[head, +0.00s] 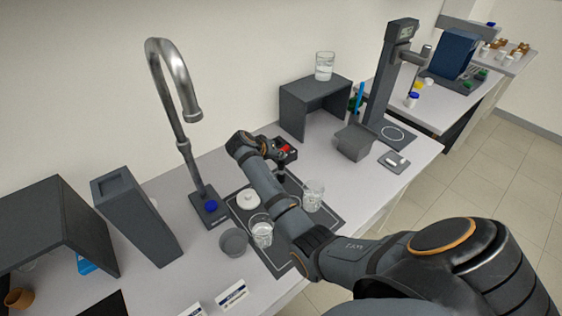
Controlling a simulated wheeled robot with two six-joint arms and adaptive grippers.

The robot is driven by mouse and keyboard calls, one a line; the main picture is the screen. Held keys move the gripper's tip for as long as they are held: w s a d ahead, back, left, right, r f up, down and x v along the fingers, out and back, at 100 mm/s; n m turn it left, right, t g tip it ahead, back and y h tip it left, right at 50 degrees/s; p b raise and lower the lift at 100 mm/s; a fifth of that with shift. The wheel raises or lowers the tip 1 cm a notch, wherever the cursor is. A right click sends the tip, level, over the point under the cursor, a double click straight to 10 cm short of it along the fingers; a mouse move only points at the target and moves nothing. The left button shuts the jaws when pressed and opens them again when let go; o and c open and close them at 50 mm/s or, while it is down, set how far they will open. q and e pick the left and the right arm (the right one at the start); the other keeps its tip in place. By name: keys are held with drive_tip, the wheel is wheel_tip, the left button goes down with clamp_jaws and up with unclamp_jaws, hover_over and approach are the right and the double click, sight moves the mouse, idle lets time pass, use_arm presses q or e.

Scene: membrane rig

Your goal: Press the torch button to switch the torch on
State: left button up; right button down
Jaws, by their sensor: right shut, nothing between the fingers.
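I cannot tell any object surely as the torch. A metal gooseneck fixture (174,95) stands upright on a dark base at the left middle of the bench. A round blue button (211,206) sits on that base. My right gripper (281,184) points down above the dark mat, to the right of the button and apart from it. It is shut and empty. My forearm hides part of the mat. My left gripper is not in view.
On the dark mat (268,269) stand a white lidded dish (248,199) and glass beakers (313,195) (262,232). A grey cup (233,242) is beside them. A grey riser (315,100) carries a glass (324,66). A dispenser stand (390,75) is at the back right.

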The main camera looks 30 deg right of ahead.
drive_tip(key=shift+f, duration=0.55)
idle(0.5)
drive_tip(key=shift+r+p, duration=0.75)
drive_tip(key=shift+r, duration=0.15)
drive_tip(key=shift+r, duration=0.1)
wheel_tip(320, 180, up, 6)
drive_tip(key=p, duration=0.5)
